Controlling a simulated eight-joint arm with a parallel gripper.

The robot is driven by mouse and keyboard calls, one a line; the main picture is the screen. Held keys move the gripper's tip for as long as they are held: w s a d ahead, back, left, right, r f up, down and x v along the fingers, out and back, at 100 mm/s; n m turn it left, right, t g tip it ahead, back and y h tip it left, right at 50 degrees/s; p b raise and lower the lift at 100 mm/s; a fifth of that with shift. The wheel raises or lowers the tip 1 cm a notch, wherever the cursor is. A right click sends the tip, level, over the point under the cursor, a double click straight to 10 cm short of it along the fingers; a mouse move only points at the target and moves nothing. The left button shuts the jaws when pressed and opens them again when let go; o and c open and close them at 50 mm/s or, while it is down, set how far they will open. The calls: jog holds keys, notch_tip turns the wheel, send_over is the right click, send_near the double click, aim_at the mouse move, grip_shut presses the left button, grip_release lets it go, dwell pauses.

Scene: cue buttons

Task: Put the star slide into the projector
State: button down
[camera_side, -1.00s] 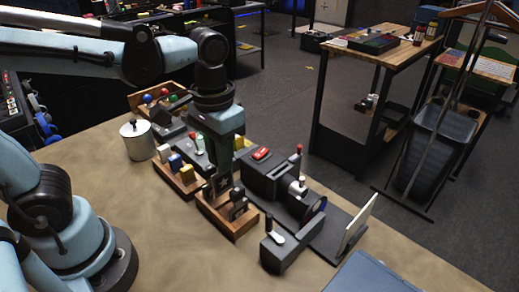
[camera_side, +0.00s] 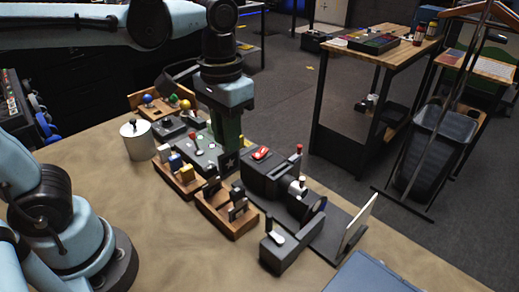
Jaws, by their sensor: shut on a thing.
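My gripper (camera_side: 229,146) points down and is shut on the star slide (camera_side: 229,163), a dark plate with a white star. The slide is held upright, above and behind the wooden slide rack (camera_side: 236,233) and to the left of the projector. Other dark slides (camera_side: 238,205) stand in the rack. The projector (camera_side: 268,174) is a dark box with a red piece on top and a lens at its front right. Its slot cannot be made out clearly in this view.
A lever box (camera_side: 285,250) stands in front of the projector, and a white screen (camera_side: 359,222) to its right. Left of the rack are colored blocks (camera_side: 186,173), a button panel (camera_side: 198,143) and a metal pot (camera_side: 138,140). The front table area is clear.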

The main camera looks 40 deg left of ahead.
jog(key=w+d+f, duration=0.2)
jog(key=w+d, duration=0.1)
jog(key=w, duration=0.8)
jog(key=shift+d+f, duration=0.15)
jog(key=shift+d, duration=0.25)
notch_tip(320, 180, down, 7)
dwell(6.2)
